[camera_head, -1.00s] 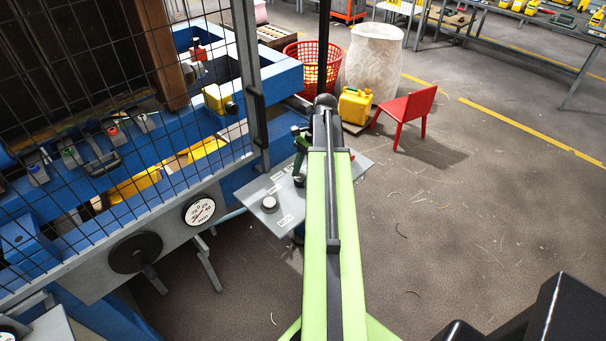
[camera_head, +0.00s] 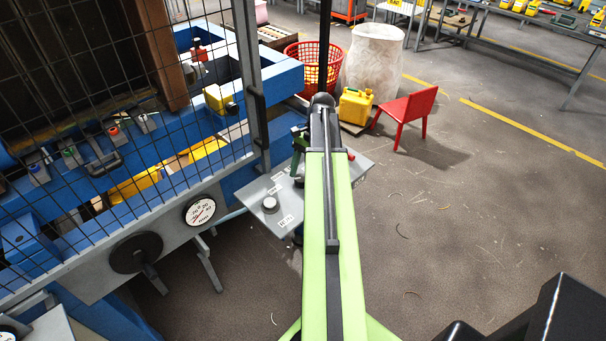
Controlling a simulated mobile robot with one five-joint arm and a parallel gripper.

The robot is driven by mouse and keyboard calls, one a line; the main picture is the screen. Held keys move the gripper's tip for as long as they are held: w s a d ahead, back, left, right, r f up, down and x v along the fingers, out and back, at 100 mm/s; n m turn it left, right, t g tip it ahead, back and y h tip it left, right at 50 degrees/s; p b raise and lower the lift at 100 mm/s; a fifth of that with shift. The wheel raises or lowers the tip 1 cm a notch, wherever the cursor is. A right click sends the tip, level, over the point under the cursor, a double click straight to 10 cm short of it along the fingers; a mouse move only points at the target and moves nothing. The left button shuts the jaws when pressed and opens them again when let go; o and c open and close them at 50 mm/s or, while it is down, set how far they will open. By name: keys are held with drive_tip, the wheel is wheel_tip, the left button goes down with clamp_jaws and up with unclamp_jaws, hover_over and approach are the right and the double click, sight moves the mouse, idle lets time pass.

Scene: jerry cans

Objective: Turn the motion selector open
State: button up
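A grey control panel (camera_head: 283,222) stands beside the blue machine, near the middle of the view. I cannot tell whether this knob is the motion selector. A red button-like part (camera_head: 351,154) shows at the panel's right side. My green arm reaches over the panel and hides part of it. My gripper (camera_head: 300,150) is at the arm's far end, over the panel's far part. It is mostly hidden by the arm, so its fingers cannot be made out.
The blue machine (camera_head: 275,78) with a mesh guard (camera_head: 120,95) fills the left. A dial gauge (camera_head: 200,210) and a black handwheel (camera_head: 136,252) are on its front. A red chair (camera_head: 405,115), yellow jerry can (camera_head: 355,106) and red basket (camera_head: 305,65) stand beyond.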

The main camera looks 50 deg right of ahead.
idle(0.3)
drive_tip(key=p+v, duration=1.6)
drive_tip(key=v, duration=0.1)
drive_tip(key=shift+d+r, duration=0.15)
